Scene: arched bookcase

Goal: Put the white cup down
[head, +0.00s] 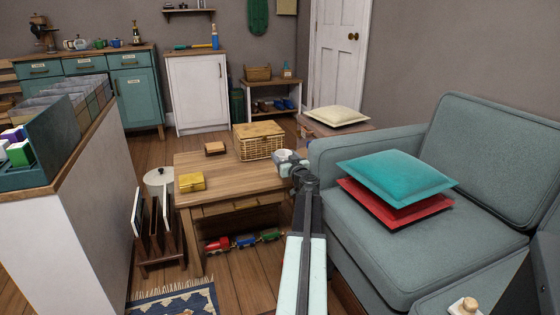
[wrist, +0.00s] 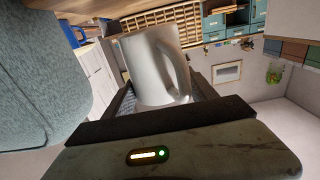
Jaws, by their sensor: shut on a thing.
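The white cup (wrist: 155,68) is held between the fingers of my gripper (wrist: 162,98) in the wrist view, with its handle to the right. In the head view, my gripper (head: 292,165) is at the right end of the wooden table (head: 228,179), near the sofa arm. The white cup (head: 284,155) shows only as a small pale shape there, partly hidden by the gripper. I cannot tell from the head view whether the cup touches the table.
A wicker basket (head: 260,147), a small wooden box (head: 215,148) and a yellow box (head: 191,182) stand on the table. The grey-green sofa (head: 480,155) with teal (head: 397,174) and red cushions is close on the right. The table's front middle is bare.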

